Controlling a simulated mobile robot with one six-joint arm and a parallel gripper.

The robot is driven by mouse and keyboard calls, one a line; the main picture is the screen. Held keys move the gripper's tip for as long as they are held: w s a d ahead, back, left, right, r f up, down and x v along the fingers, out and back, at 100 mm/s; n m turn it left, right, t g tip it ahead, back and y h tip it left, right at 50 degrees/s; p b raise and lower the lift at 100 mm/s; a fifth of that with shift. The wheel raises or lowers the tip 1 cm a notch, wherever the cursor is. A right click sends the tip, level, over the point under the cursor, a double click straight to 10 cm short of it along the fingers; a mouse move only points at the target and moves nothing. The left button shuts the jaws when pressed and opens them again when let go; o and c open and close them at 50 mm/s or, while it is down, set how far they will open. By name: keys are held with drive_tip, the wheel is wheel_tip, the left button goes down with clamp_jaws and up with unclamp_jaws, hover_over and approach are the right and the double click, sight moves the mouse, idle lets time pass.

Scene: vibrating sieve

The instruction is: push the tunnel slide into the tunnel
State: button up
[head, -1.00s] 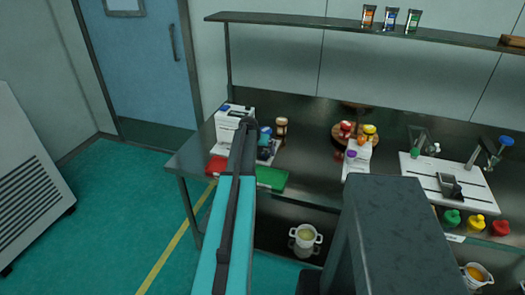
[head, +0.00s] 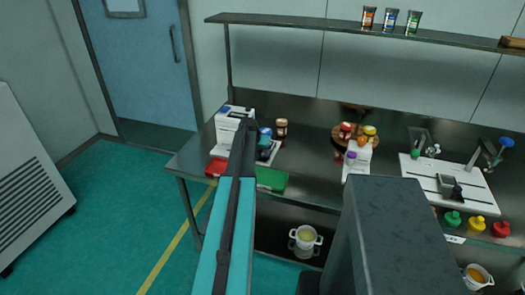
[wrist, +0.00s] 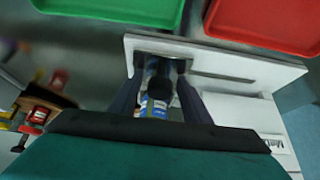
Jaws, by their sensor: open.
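In the wrist view my gripper (wrist: 160,72) is open, with one dark finger on each side of a dark upright piece (wrist: 160,86). This may be the handle of the tunnel slide, but I cannot tell surely. A jar with a blue label (wrist: 153,106) shows behind it, between the fingers. They stand over a white base plate (wrist: 225,62) with a slot. A white machine (head: 230,122) with printed lettering, likely the tunnel, stands at the left of the bench in the head view. Its opening and my gripper's fingertips are hidden there by my arm.
A red tray (head: 217,167) and a green tray (head: 271,180) lie at the bench's front edge. A round wooden stand with jars (head: 357,137) is farther right. A white board with fixtures (head: 475,192) is at the right. A shelf (head: 290,20) runs above.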

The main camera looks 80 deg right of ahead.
drive_tip(key=shift+w, duration=0.15)
drive_tip(key=shift+w+d+b, duration=0.3)
drive_tip(key=shift+w+d, duration=0.15)
drive_tip(key=shift+w, duration=1.75)
drive_tip(key=shift+w+d+b, duration=0.25)
drive_tip(key=shift+w+d, duration=0.2)
drive_tip(key=shift+w, duration=1.75)
drive_tip(key=shift+w+d+b, duration=0.3)
drive_tip(key=shift+w+d, duration=0.15)
drive_tip(key=shift+w, duration=1.75)
drive_tip(key=o, duration=1.2)
drive_tip(key=s+p+v, duration=0.1)
drive_tip(key=p+v, duration=0.1)
drive_tip(key=v, duration=0.7)
drive_tip(key=shift+w+p, duration=0.3)
drive_tip(key=shift+w, duration=0.15)
